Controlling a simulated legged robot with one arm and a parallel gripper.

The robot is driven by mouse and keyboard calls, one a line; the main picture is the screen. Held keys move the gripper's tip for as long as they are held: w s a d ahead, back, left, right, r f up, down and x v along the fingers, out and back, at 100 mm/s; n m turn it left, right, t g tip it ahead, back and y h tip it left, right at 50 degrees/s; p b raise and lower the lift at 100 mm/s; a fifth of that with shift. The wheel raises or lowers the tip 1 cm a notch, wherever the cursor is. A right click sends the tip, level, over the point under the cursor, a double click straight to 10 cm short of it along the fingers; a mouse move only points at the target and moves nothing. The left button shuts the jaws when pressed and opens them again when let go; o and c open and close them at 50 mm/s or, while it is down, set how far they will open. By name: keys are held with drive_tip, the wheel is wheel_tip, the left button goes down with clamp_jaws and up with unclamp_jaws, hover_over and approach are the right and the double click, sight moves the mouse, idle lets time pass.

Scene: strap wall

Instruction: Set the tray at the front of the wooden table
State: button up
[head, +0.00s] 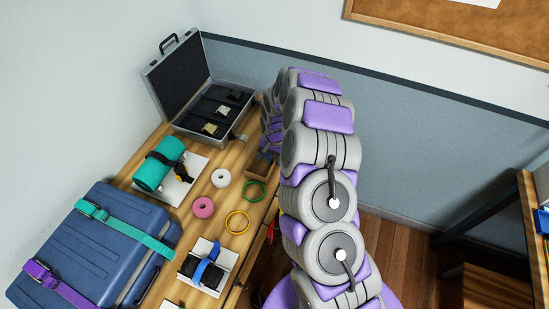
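The wooden table (188,222) runs along the left wall, crowded with objects. I cannot tell for certain which thing is the tray. A small brown wooden box-like piece (262,164) shows at the table's right edge, partly hidden by my arm. A blue item with a raised rim (542,221) is cut off at the right picture edge, by a dark-edged desk. My arm rises through the middle of the head view and bends down at its far end, by the table's right side. My gripper is hidden behind my arm links, so its hold does not show.
On the table are an open case (208,112), a teal roll (158,165), white (221,170) and pink (203,199) tape rolls, green and yellow rings, a blue-strapped black item (205,267) and a blue suitcase (90,247). Wooden floor (395,250) lies open right of my arm.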

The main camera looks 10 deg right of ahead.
drive_tip(key=shift+d, duration=0.3)
drive_tip(key=shift+d+r, duration=0.1)
drive_tip(key=shift+r, duration=0.2)
wheel_tip(320, 180, up, 12)
drive_tip(key=f+p, duration=0.1)
drive_tip(key=p, duration=0.1)
drive_tip(key=s+a+r+n, duration=0.2)
drive_tip(key=s+a+r, duration=0.1)
drive_tip(key=s+r, duration=0.6)
drive_tip(key=s+r+n+g, duration=0.1)
drive_tip(key=s+r, duration=0.4)
drive_tip(key=s, duration=1.1)
drive_tip(key=s+d+r+n, duration=0.1)
drive_tip(key=s+r+n, duration=0.3)
drive_tip(key=s, duration=1.2)
wheel_tip(320, 180, up, 2)
drive_tip(key=shift+s+d+r+g, duration=0.1)
drive_tip(key=shift+s+d+g, duration=0.05)
drive_tip(key=shift+g, duration=0.25)
drive_tip(key=shift+b, duration=0.3)
